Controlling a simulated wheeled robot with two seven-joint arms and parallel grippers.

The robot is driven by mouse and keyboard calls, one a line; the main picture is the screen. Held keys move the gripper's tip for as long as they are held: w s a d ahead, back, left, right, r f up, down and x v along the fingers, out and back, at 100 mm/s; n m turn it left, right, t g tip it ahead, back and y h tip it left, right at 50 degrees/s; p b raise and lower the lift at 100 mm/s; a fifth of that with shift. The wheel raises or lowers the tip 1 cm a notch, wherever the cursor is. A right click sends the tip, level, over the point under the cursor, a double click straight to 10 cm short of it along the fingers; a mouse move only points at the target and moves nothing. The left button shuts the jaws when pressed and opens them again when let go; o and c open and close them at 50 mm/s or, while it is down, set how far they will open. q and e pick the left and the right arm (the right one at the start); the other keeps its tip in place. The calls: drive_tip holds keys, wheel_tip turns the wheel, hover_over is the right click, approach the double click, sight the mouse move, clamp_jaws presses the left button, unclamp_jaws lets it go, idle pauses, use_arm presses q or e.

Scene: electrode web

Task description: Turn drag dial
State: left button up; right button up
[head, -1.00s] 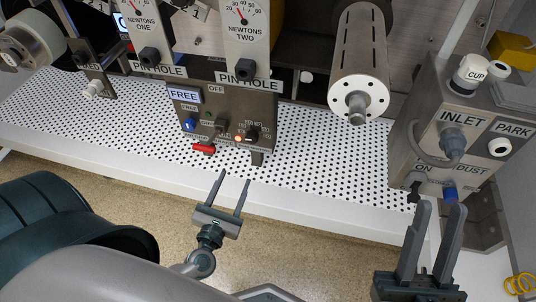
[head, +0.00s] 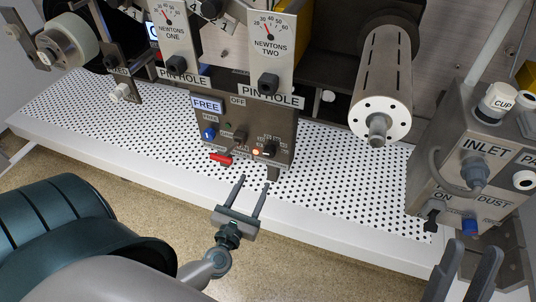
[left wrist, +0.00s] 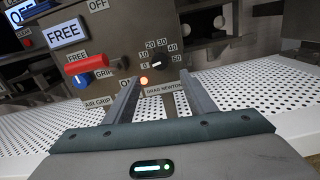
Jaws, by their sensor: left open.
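The drag dial is a small black knob (left wrist: 157,61) with a white pointer mark, ringed by numbers from 0 to 60, above a label reading DRAG NEWTONS. In the head view the dial (head: 270,150) sits at the lower right of the grey control panel (head: 222,124). My left gripper (head: 254,182) is open and empty, below and in front of the panel. In the left wrist view its fingers (left wrist: 158,80) point toward the dial, which shows between and just beyond their tips, apart from them. My right gripper (head: 470,248) is open and empty at the lower right.
A red lever (head: 220,159) and a blue knob (head: 209,134) are left of the dial. A lit orange lamp (head: 256,153) is close beside it. A perforated white table (head: 340,190) lies below. A roller (head: 381,95) and the INLET box (head: 460,150) stand to the right.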

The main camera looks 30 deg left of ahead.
sight(268, 153)
use_arm(q)
drive_tip(key=x, duration=1.3)
drive_tip(key=shift+w+a, duration=0.2)
drive_tip(key=shift+w, duration=0.1)
drive_tip(key=shift+c, duration=0.3)
drive_tip(key=c, duration=1)
